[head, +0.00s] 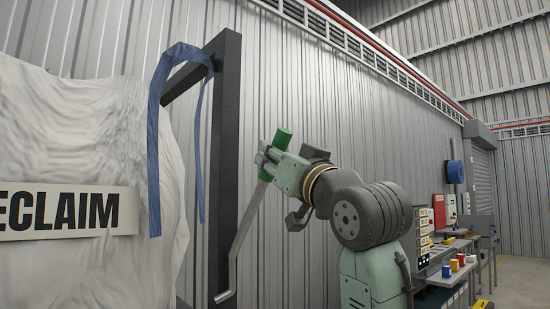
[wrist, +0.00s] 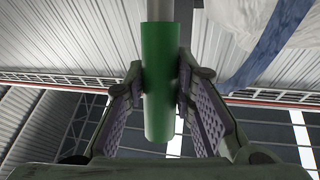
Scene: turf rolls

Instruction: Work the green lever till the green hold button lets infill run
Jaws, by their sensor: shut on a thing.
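The green lever grip (head: 283,138) is the green end of a bent grey metal rod (head: 243,239). The rod slants down and left from the grip beside a dark post. My gripper (head: 267,160) is shut on the green grip, at the upper end of the rod. In the wrist view the green grip (wrist: 160,80) stands between the two padded fingers of my gripper (wrist: 161,100), with the grey rod running on from its top. I cannot make out a green hold button in either view.
A white bulk bag (head: 80,265) with a "RECLAIM" sign, partly cut off, hangs at the left. A blue strap (head: 153,150) loops over the dark frame (head: 226,130). A ribbed metal wall stands behind. A bench with coloured cups (head: 461,260) and panels is at the right.

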